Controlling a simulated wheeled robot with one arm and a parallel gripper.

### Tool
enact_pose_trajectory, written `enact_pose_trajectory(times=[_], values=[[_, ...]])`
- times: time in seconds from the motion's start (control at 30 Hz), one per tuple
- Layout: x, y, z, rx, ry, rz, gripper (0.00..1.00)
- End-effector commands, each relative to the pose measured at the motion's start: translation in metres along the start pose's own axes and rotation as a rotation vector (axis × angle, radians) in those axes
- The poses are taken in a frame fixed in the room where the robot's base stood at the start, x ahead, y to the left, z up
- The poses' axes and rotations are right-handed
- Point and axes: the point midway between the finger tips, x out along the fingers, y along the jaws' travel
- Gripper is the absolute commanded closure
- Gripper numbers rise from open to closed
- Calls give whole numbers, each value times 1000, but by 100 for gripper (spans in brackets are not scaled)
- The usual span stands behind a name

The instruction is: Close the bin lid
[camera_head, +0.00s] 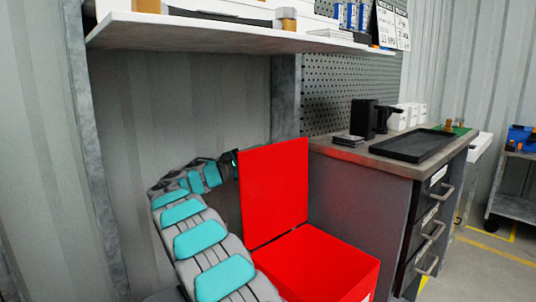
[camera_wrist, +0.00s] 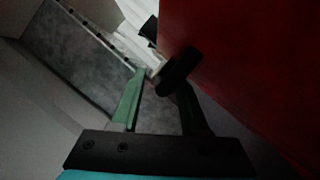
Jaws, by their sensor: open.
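The red bin (camera_head: 335,268) stands on the floor at the lower middle of the head view, its top open. Its flat red lid (camera_head: 273,190) stands upright at the bin's back edge. My arm curves around the left of the bin, and its end goes behind the lid, so my gripper is mostly hidden in the head view. The red lid (camera_wrist: 245,70) fills the right side there, close beside the dark right finger. I cannot tell whether they touch.
A workbench (camera_head: 400,165) with drawers, a black tray (camera_head: 412,146) and small items stands right of the bin. A white shelf (camera_head: 230,36) with boxes hangs above the arm. A grey post (camera_head: 285,97) and metal wall are behind.

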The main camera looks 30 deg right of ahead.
Motion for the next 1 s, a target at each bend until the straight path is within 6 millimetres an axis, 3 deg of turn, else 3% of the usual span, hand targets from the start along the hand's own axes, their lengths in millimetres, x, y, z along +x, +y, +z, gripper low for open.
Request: enact_pose_trajectory(times=[0.27,0.67,1.0], values=[[4,0,0,0,0,1,55],[4,0,0,0,0,0,99],[4,0,0,0,0,0,100]])
